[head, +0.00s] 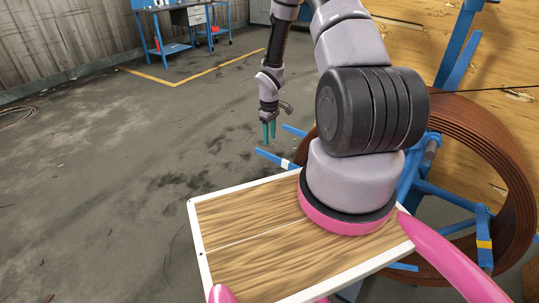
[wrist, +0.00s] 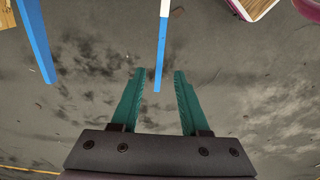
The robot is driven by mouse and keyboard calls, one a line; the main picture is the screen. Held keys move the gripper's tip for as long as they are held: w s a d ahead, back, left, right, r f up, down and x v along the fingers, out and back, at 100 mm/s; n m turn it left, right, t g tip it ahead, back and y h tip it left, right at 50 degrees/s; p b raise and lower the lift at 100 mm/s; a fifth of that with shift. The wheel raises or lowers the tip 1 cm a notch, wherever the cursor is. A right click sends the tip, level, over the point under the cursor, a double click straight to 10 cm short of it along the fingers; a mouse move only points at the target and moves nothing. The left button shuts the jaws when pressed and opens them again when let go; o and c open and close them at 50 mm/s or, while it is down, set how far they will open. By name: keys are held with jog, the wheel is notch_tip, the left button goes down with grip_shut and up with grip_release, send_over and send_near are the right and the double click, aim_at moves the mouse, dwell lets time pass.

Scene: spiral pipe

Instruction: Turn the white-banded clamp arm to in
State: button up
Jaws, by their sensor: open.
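The white-banded clamp arm (head: 272,158) is a blue bar sticking out to the left from the pipe coil's frame, with a white band (head: 285,163) near its middle. In the wrist view the same blue bar (wrist: 161,55) comes down from the top, its white band at the top edge. My gripper (head: 269,131) is open and empty, pointing down above the bar's free end. In the wrist view the bar's tip shows between the two teal fingers of my gripper (wrist: 160,73). I cannot tell the height gap; no contact is visible.
Another blue arm (wrist: 36,40) lies left in the wrist view. The brown pipe coil (head: 507,165) on its blue frame stands at right, with a yellow-banded arm (head: 484,255). A blue workbench (head: 165,18) stands far back.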

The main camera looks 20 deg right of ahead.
aim_at(270, 154)
notch_tip(270, 154, down, 9)
jog(key=shift+f, duration=0.2)
dwell(0.3)
grip_shut()
dwell(1.3)
